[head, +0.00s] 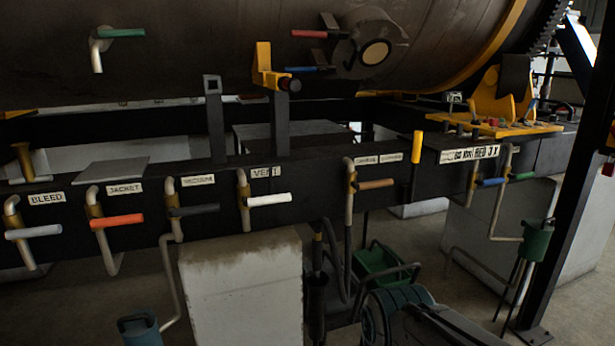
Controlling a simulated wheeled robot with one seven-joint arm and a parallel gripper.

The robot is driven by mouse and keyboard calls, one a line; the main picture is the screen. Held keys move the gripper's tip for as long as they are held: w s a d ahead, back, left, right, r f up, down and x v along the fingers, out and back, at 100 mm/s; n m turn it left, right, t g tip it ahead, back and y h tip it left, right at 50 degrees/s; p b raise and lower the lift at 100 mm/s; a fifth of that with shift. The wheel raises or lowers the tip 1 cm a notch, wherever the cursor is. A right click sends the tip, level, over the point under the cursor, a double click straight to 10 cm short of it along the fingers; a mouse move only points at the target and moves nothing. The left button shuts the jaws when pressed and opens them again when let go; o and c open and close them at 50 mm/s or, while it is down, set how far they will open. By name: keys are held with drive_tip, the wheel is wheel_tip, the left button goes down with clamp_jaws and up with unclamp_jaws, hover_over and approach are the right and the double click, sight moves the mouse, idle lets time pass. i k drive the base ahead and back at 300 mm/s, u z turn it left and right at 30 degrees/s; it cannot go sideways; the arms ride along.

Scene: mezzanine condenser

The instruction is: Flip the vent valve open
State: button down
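The vent valve has a white lever handle (270,199) on a short vertical pipe with a brass-coloured body, on the front of a long dark beam. Its label reading VENT (266,172) is just above the handle. The handle points to the right, roughly level and across its pipe. Nothing touches the handle or covers it. I cannot make out my gripper in the head view.
Similar levers flank it: a dark one (194,210) and an orange one (124,220) to the left, a tan one (376,184) to the right. A concrete block (240,285) stands below. A green bin (382,264) and hoses are at lower right.

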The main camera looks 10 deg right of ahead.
sight(247, 202)
drive_tip(key=z, duration=0.2)
drive_tip(key=i, duration=0.75)
drive_tip(key=u, duration=0.6)
drive_tip(key=i, duration=0.6)
drive_tip(key=u, duration=0.5)
